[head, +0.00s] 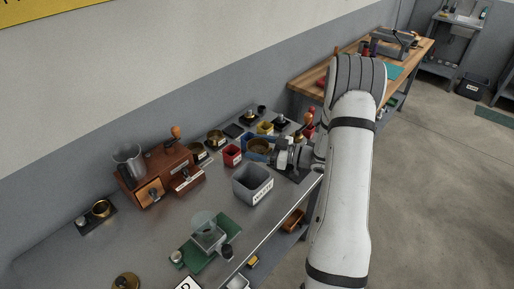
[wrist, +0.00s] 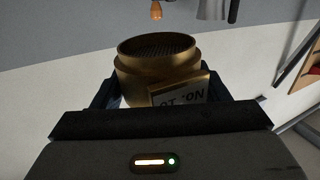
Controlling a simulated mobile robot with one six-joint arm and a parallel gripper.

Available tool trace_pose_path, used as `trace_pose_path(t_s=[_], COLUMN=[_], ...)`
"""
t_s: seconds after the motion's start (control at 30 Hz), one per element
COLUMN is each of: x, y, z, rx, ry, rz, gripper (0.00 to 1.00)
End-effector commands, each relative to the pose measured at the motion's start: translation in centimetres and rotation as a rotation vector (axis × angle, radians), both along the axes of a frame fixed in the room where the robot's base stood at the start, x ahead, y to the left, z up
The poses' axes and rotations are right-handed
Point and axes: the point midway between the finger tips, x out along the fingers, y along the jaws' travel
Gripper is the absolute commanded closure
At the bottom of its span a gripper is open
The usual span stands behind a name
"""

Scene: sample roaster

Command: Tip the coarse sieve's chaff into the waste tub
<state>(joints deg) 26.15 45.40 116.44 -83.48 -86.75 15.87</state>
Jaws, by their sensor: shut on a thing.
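My gripper (head: 274,150) is shut on a brass sieve (head: 260,146), held over the right part of the bench. In the wrist view the sieve (wrist: 157,60) stands roughly upright between the fingers, with a ribbed or slotted surface inside its rim. A label on its side is partly hidden. I cannot make out any chaff in it. The grey waste tub (head: 253,184) stands on the bench just in front of the gripper, to the lower left in the head view. Its label faces the bench's front edge, and its inside looks empty.
A wooden roaster-like box (head: 160,180) stands at the left with a glass hopper (head: 129,160). A red container (head: 232,155) and small brass tins (head: 216,138) stand near the sieve. A scale on a green mat (head: 208,240) lies nearer the front.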

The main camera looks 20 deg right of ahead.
Motion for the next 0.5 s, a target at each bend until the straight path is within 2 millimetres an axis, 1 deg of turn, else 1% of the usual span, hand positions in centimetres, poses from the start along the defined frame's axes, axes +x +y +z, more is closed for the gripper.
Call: trace_pose_path(t_s=[0.03, 0.5], x=[0.0, -0.1], y=[0.0, 0.1], z=[-0.6, -2.5], rx=[-0.018, -0.199], ry=[-0.013, -0.136], rz=[0.000, 0.002], gripper=[0.59, 0.59])
